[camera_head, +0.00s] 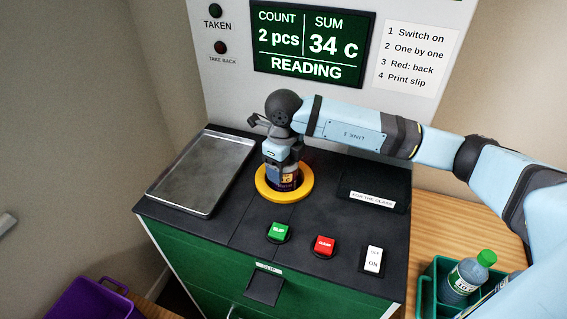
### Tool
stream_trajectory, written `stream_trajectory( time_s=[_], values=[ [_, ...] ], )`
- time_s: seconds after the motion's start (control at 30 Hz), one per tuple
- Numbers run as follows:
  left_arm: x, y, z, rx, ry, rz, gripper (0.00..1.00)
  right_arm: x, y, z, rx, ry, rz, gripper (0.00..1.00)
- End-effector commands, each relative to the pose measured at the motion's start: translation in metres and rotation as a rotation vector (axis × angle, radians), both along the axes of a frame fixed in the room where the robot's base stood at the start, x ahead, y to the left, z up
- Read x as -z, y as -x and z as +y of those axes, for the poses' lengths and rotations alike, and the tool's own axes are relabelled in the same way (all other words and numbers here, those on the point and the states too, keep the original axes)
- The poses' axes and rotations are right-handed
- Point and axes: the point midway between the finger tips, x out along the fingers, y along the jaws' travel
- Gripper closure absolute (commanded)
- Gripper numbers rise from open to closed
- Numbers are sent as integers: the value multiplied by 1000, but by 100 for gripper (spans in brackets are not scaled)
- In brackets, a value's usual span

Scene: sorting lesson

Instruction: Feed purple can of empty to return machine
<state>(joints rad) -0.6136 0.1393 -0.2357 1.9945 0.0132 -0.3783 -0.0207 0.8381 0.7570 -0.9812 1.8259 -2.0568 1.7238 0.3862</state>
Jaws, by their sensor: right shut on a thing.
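The return machine's dark top (225,213) fills the middle of the head view. A can (288,181) with a dark purple band stands upright within the yellow ring (263,192) on that top. My right gripper (283,163) points down from above and is shut on the can; its fingers hide the can's upper part. The display (308,44) reads "COUNT 2 pcs", "SUM 34 c" and "READING". The TAKEN lamp (215,11) and the TAKE BACK lamp (220,47) both look dark. My left gripper is not in view.
A metal tray (203,172) lies at the left of the top. A green button (279,231), a red button (324,245) and an ON switch (373,260) sit along the front. A green crate (430,283) with a bottle (468,279) stands at right, a purple bin (95,300) lower left.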

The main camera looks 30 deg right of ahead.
Motion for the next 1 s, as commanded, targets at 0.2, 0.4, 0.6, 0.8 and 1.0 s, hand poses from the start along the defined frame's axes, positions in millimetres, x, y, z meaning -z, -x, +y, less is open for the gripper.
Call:
stream_trajectory(
  time_s=[0.2, 0.4, 0.6, 0.8, 1.0],
  values=[
    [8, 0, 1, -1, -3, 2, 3, 9, 0, 0, 0, 0, 0, 66],
    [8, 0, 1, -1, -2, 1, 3, 8, 0, 0, 0, 0, 0, 66],
    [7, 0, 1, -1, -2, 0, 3, 8, 0, 0, 0, 0, 0, 3],
    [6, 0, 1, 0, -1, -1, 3, 8, 0, 0, 0, 1, 0, 3],
    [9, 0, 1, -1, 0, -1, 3, -9, -1, 0, -1, 0, -4, 3]
  ],
)
